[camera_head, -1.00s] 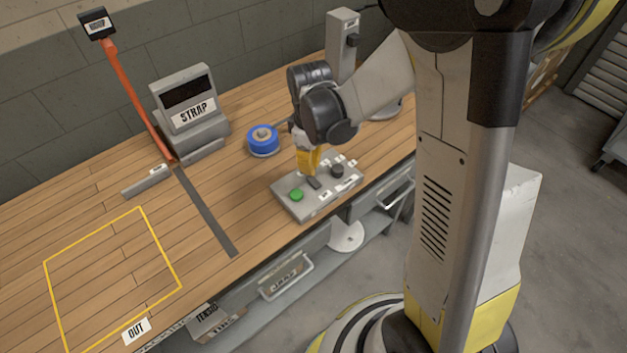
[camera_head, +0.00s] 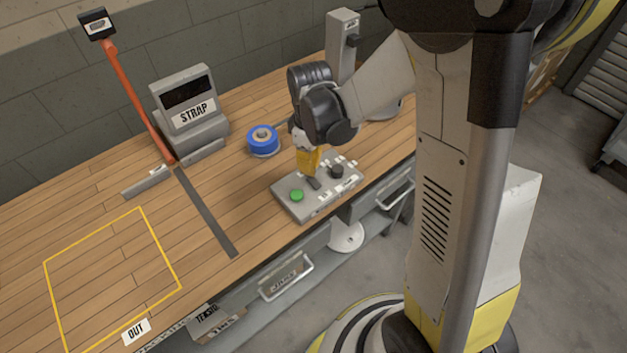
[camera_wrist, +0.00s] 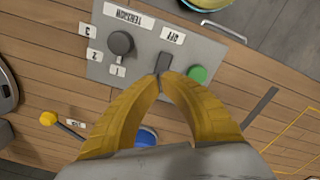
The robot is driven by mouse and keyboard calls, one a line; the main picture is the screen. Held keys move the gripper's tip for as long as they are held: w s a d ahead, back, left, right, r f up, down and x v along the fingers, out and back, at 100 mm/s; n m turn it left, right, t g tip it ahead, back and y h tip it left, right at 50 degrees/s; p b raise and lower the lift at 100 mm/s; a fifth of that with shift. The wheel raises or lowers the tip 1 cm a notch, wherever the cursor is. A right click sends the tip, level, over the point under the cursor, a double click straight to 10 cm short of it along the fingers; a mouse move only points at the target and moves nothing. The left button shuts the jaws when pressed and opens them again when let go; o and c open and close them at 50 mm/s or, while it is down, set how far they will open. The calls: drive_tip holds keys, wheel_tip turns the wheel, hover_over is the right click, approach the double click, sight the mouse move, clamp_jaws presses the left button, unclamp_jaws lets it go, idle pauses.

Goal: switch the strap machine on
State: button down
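The strap machine (camera_head: 190,112) is a grey box with a dark screen and a STRAP label, standing at the back of the bench. Its grey control panel (camera_head: 292,206) lies near the front edge. The panel has a dark switch lever (camera_wrist: 172,64) by an OFF label (camera_wrist: 167,35), a green button (camera_wrist: 198,75) and a round dark knob (camera_wrist: 120,43). My gripper (camera_wrist: 159,76) has its yellow fingertips together at the near end of the lever. Whether they touch it is unclear. In the head view, my gripper (camera_head: 309,172) is low over the panel.
A blue roll (camera_head: 263,141) sits behind the panel. An orange-red arm (camera_head: 135,100) rises left of the machine. A yellow outlined OUT area (camera_head: 162,249) on the left is empty. A grey post (camera_head: 342,45) stands behind my arm.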

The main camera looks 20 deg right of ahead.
sight(311, 178)
drive_tip(key=shift+f+b, duration=1.6)
drive_tip(key=shift+f, duration=0.3)
idle(0.6)
drive_tip(key=shift+r, duration=0.1)
drive_tip(key=shift+r+p, duration=2.5)
drive_tip(key=shift+r, duration=0.95)
drive_tip(key=shift+r, duration=0.1)
drive_tip(key=s+r+m+t+b, duration=0.3)
drive_tip(key=s+r+m+t, duration=0.4)
drive_tip(key=s+r+m, duration=0.2)
drive_tip(key=shift+s+r+m+b, duration=0.35)
drive_tip(key=shift+s+r, duration=0.9)
drive_tip(key=shift+s, duration=0.65)
